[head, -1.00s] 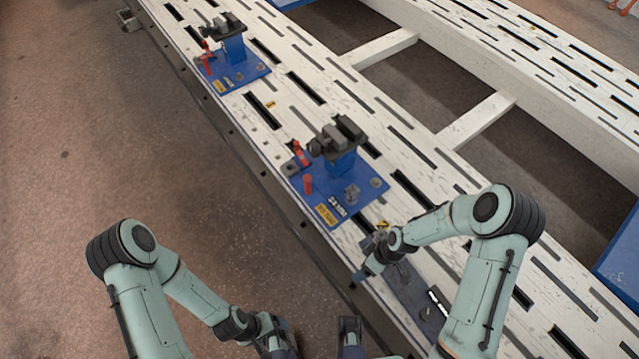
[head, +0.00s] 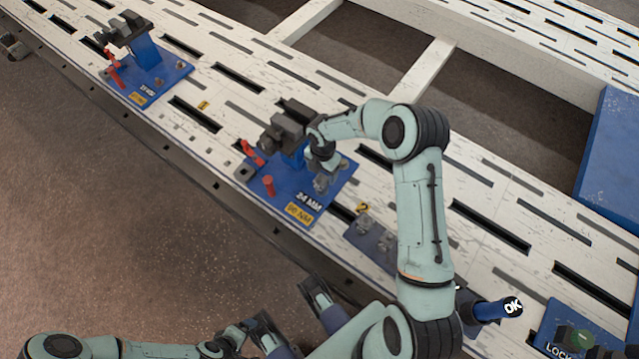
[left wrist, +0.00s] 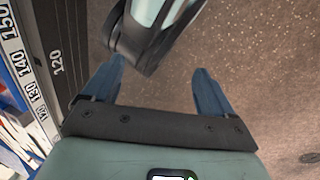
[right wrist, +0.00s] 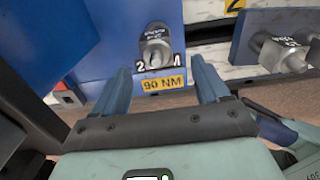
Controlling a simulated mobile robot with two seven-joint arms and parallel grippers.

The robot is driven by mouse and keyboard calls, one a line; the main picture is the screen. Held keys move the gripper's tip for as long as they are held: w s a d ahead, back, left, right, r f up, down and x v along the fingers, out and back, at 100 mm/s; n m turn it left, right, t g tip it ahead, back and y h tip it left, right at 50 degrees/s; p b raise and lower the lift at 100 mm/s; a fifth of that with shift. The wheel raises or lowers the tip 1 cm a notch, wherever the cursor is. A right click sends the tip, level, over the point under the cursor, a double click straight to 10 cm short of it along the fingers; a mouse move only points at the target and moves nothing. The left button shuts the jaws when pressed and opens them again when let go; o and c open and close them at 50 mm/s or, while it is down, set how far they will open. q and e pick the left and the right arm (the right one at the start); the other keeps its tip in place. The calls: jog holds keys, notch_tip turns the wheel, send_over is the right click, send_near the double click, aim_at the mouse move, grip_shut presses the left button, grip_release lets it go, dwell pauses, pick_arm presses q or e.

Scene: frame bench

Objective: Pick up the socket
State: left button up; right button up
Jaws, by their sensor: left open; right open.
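A grey metal socket (right wrist: 154,47) sits on the blue plate (right wrist: 105,62) of the near fixture, by the "24 MM" and "90 NM" labels. In the right wrist view it lies ahead, between the fingertip directions. My right gripper (right wrist: 158,70) is open and empty, pointed at the socket and apart from it. In the head view my right wrist hangs over this plate (head: 285,197) and partly hides the socket (head: 321,183). My left gripper (head: 293,313) is open and empty, low in front of the bench; it also shows over floor in the left wrist view (left wrist: 155,92).
A dark tray (head: 370,240) with more grey sockets stands right of the plate. A clamp block (head: 283,132) on a blue post rises behind it, with a red peg (head: 268,185) at left. A second blue fixture (head: 147,80) stands farther left. A blue tool marked OK (head: 492,309) lies at right.

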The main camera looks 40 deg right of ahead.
aim_at(322, 176)
jog(key=f+b, duration=0.1)
jog(key=f, duration=0.5)
jog(key=shift+w+f+b, duration=0.2)
jog(key=shift+f+b, duration=0.15)
jog(key=shift+f, duration=0.05)
jog(key=shift+r, duration=0.1)
jog(key=c, duration=1.3)
pick_arm(q)
jog(key=shift+g+h, duration=0.3)
jog(key=shift+g, duration=0.4)
jog(key=s+r+p, duration=0.1)
jog(key=s+d+r+p, duration=0.1)
jog(key=p, duration=0.1)
jog(key=s+r+p, duration=0.1)
jog(key=shift+s+d+r, duration=0.1)
jog(key=shift+s+d, duration=0.15)
jog(key=shift+d, duration=0.05)
pick_arm(e)
notch_tip(322, 176, up, 20)
